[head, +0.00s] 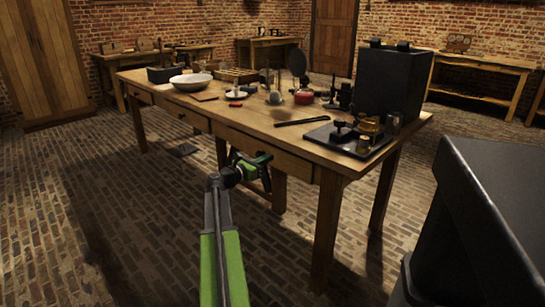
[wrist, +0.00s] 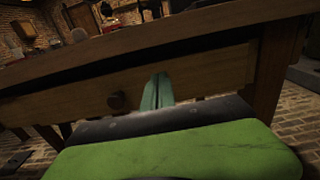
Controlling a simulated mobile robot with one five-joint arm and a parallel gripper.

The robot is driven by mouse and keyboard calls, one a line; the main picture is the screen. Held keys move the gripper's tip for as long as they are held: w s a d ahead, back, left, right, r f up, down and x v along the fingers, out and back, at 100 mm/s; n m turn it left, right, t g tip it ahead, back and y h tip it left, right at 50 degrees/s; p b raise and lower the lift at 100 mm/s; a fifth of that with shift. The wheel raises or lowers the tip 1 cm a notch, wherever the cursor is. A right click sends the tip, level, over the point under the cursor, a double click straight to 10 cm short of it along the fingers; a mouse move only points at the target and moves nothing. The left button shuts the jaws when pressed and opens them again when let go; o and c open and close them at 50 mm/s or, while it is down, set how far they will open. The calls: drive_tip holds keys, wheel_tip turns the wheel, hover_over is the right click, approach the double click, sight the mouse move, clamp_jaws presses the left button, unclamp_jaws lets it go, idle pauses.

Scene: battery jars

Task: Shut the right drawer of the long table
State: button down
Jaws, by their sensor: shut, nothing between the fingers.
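The long table (head: 235,112) stands in front of me, with several drawers along its near side. The right drawer (head: 262,150) has a plain wooden front. In the wrist view its front (wrist: 60,102) fills the middle, with a round dark knob (wrist: 117,100) left of my fingers. A dark gap shows between the drawer front and the tabletop edge; I cannot tell how far out the drawer stands. My gripper (head: 267,159) is shut and empty, its fingertips (wrist: 160,76) at the drawer front, right of the knob. I cannot tell whether they touch it.
The tabletop carries a black box (head: 392,82), a white bowl (head: 191,82), a red kettle-like pot (head: 304,96) and a dark board with brass parts (head: 345,140). The right front table leg (head: 326,230) stands right of my gripper.

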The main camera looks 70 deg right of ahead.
drive_tip(key=v, duration=0.9)
drive_tip(key=shift+w+a, duration=0.15)
drive_tip(key=shift+a, duration=0.15)
